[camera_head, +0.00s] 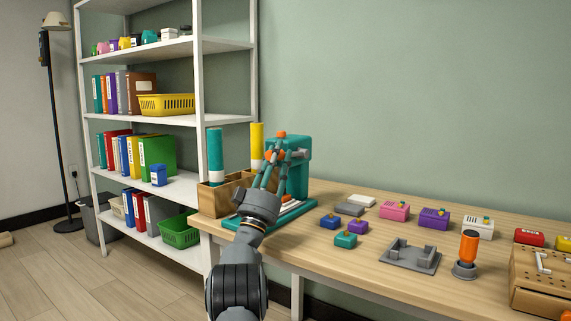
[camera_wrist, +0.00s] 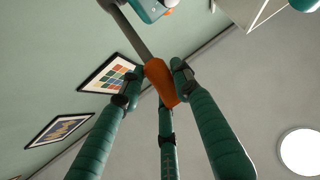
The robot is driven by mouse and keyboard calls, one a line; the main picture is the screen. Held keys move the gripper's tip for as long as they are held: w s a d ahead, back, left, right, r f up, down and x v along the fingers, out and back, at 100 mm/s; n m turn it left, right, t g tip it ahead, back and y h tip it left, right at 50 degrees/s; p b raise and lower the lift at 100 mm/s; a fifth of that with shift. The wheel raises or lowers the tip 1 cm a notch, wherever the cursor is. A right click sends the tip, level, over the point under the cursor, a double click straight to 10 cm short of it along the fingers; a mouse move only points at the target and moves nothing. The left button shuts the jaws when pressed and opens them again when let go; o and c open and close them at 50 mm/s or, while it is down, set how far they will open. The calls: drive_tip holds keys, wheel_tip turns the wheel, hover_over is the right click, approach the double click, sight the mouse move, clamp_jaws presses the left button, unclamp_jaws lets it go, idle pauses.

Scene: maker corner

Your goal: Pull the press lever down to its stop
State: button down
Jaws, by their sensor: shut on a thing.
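The teal press (camera_head: 298,158) stands at the left end of the workbench, on a teal base (camera_head: 235,222). Its lever has a grey bar (camera_wrist: 127,33) and an orange handle (camera_wrist: 159,82), seen in the wrist view. The lever slants upward in that view to the teal press body at the top edge. My gripper (camera_head: 275,156) is in front of the press in the head view, its fingers pointing up. In the wrist view, my gripper's fingers (camera_wrist: 159,88) close around the orange handle. My fingers partly hide the lever and press in the head view.
A wooden box (camera_head: 212,200) with teal and yellow rolls stands left of the press. A white shelf (camera_head: 199,100) rises behind at left.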

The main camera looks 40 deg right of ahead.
drive_tip(key=shift+s, duration=0.1)
idle(0.3)
drive_tip(key=c, duration=1.2)
unclamp_jaws()
drive_tip(key=shift+a+f, duration=0.15)
drive_tip(key=shift+f, duration=0.05)
drive_tip(key=s+a, duration=0.2)
drive_tip(key=a, duration=0.1)
drive_tip(key=s+a, duration=0.2)
drive_tip(key=a, duration=0.2)
drive_tip(key=s+a, duration=0.2)
drive_tip(key=a, duration=0.2)
drive_tip(key=shift+f, duration=0.25)
drive_tip(key=shift+c, duration=0.3)
